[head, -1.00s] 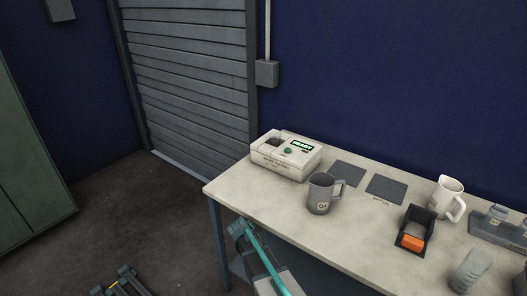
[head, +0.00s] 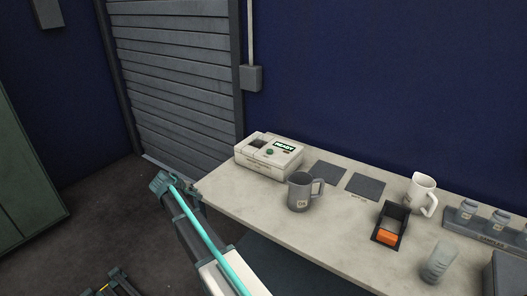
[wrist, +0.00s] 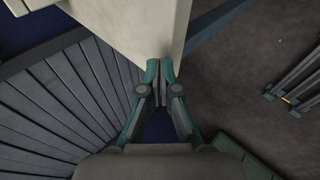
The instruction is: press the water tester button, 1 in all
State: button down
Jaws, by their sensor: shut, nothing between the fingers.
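The water tester (head: 268,155) is a white box on the back left of the table, with a lit display reading READY. Its small green button (head: 270,152) sits on the top face below the display. My gripper (head: 160,182) is off the table's left corner, left of the tester and apart from it. In the wrist view my gripper (wrist: 159,66) is shut and empty, its fingertips overlapping the pale table corner in the picture. The tester and its button do not show in the wrist view.
On the table (head: 235,190) stand a grey mug (head: 299,193), a white jug (head: 420,193), a black bin with an orange item (head: 388,236), a grey cup (head: 439,262) and a sample rack (head: 485,225). Two dark mats (head: 318,175) lie flat behind the mug.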

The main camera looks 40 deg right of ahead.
jog(key=d+r+m+p, duration=0.15)
jog(key=d+r, duration=0.35)
jog(key=d, duration=0.5)
jog(key=d+r+m+b, duration=0.1)
jog(key=d+r+m, duration=0.3)
jog(key=d, duration=0.5)
notch_tip(320, 180, up, 12)
jog(key=m+p, duration=0.1)
jog(key=m, duration=0.2)
send_over(269, 151)
jog(key=shift+g+h, duration=0.3)
jog(key=shift+h, duration=0.1)
jog(key=shift+f, duration=0.1)
jog(key=shift+f+b, duration=1.75)
jog(key=shift+f, duration=2.65)
jog(key=shift+f, duration=0.15)
jog(key=shift+f+b, duration=0.25)
jog(key=shift+b, duration=0.05)
